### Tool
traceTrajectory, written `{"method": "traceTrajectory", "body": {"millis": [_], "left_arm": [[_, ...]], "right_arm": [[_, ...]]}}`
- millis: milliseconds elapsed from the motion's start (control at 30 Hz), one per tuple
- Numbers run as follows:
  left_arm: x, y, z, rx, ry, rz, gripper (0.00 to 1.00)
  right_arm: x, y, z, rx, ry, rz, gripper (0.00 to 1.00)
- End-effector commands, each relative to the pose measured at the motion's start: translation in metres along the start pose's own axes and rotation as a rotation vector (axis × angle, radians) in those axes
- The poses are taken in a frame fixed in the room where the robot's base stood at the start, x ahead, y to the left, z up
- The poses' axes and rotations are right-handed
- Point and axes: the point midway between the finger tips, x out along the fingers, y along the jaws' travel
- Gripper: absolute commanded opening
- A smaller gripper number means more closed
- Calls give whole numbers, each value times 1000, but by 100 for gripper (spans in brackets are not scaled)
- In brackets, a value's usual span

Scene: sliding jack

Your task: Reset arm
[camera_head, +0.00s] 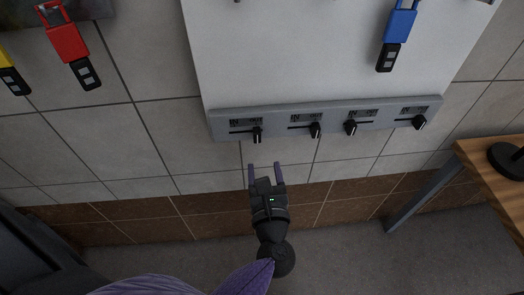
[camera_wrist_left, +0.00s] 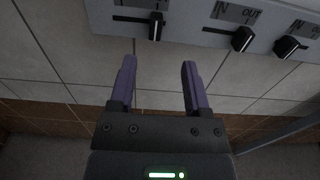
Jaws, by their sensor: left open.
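My left gripper (camera_head: 265,168) is open and empty, below the grey slider panel (camera_head: 330,118) and apart from it. In the left wrist view its two purple fingers (camera_wrist_left: 158,82) stand apart with only tiled wall between them. The panel carries several black sliding jacks in slots with IN and OUT labels. The leftmost jack (camera_head: 258,135) is just above the fingers in the head view. It also shows in the left wrist view (camera_wrist_left: 156,26). Further jacks sit to its right (camera_head: 315,130), (camera_head: 351,127) and (camera_head: 419,122). My right gripper is not in view.
A white board (camera_head: 320,50) rises above the panel. A blue padlock (camera_head: 399,25) hangs there, and a red padlock (camera_head: 67,42) and a yellow one (camera_head: 10,75) hang at the left. A wooden table (camera_head: 495,185) stands at the right. Tiled wall around the gripper is clear.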

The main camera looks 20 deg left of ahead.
Motion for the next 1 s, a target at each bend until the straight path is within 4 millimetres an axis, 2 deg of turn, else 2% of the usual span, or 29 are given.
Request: {"method": "traceTrajectory", "body": {"millis": [100,467,567,667,700,767,800,867,900,1000], "left_arm": [[-6,0,0,-1,0,0,62],[-6,0,0,1,-1,-2,62],[-5,-10,10,97,-45,-91,62],[-18,-42,35,462,-209,-371,62],[-30,-57,42,685,-310,-509,62],[-52,-72,40,1043,-466,-701,62],[-67,-75,33,1265,-558,-812,62],[-85,-72,18,1557,-673,-956,62],[-94,-66,8,1726,-736,-1041,62],[-111,-41,-16,2074,-855,-1240,62]], "right_arm": [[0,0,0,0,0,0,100],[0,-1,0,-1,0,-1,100],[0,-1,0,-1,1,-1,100],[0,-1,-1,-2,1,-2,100],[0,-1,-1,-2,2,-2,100],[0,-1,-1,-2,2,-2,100],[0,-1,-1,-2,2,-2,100],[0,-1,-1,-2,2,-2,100],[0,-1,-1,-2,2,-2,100],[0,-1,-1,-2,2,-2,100]]}}
